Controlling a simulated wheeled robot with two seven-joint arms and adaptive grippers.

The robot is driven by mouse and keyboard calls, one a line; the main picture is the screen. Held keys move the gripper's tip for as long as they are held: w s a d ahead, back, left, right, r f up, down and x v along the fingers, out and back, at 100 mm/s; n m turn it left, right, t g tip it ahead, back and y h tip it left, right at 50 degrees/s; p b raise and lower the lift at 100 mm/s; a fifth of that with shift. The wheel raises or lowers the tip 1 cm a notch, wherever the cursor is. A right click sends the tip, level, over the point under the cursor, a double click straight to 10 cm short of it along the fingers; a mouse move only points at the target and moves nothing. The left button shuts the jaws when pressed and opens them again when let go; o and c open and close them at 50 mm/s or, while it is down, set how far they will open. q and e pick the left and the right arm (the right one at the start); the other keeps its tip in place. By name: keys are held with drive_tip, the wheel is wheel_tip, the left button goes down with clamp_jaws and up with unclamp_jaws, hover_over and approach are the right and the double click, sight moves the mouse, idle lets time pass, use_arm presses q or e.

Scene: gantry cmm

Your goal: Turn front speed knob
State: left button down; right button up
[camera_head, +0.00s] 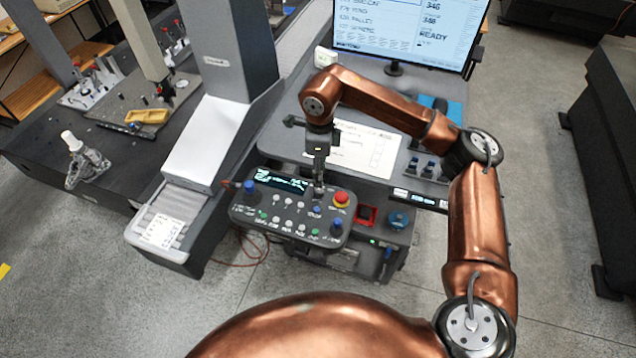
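The control panel (290,218) is a dark pendant with a small lit display (281,181), a red emergency button (341,198), several small buttons and blue-topped knobs. One blue knob (249,187) is at its left end, and another blue knob (336,225) is near its front right corner. The labels are too small to read, so I cannot tell which is the front speed knob. My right gripper (319,186) points down at the panel's upper part, right of the display and left of the red button. Its fingertips are close together; they hide what is under them. My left gripper is not in view.
A monitor (405,30) stands behind the panel on a desk with a paper sheet (362,150). A grey machine column (232,60) and a dark measuring table (50,150) are at left. A red tray (366,215) sits right of the panel. Floor at the front left is clear.

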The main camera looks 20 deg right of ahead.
sight(320, 190)
drive_tip(key=shift+s+d+f+p, duration=0.1)
drive_tip(key=shift+f+p, duration=0.7)
drive_tip(key=shift+f, duration=3.05)
clamp_jaws()
